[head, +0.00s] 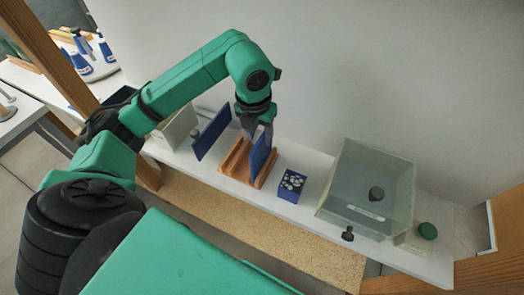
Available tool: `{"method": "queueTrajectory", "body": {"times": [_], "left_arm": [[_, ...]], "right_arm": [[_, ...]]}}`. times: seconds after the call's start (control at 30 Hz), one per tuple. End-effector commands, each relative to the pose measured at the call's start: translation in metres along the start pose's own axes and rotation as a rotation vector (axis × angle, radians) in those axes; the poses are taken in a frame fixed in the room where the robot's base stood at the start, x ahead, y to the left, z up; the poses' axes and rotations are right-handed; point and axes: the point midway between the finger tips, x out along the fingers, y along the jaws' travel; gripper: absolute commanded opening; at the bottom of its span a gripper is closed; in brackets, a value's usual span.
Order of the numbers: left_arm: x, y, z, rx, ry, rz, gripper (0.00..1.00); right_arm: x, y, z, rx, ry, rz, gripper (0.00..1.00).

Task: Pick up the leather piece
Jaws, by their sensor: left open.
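One blue piece (261,154) stands upright at the right side of the rack. The other blue piece (212,132) stands to the left, tilted. My left gripper (256,132) is open and points down over the rack, with its fingertips at the top of the right-hand blue piece. I cannot tell whether the fingers touch it or straddle it. My right gripper is not in view.
A small blue box (291,186) of pale round parts stands right of the rack. A large clear bin (340,203) with a dark knob stands farther right, beside a green-topped item (427,231). A wall rises close behind the shelf (262,205).

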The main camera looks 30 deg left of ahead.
Motion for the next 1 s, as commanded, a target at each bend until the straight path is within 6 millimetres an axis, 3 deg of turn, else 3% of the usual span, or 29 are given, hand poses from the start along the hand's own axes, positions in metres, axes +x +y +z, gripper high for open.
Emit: {"method": "queueTrajectory", "body": {"times": [0.13,0.23,0.47,0.6,1.0], "left_arm": [[0.021,-0.004,-0.004,0.001,0.008,0.000,0.50],[0.041,-0.004,-0.004,0.001,0.005,-0.001,0.50],[0.048,-0.004,-0.003,0.002,0.000,-0.001,0.50],[0.048,-0.004,-0.003,0.002,0.000,-0.002,0.00],[0.048,-0.004,-0.003,0.002,0.000,-0.002,0.00]], "right_arm": [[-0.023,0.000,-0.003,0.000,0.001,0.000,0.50],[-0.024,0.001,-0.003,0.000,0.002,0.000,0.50],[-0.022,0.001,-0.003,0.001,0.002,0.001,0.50],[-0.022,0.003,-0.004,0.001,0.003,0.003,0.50],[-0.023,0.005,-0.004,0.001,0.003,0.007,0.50]]}}
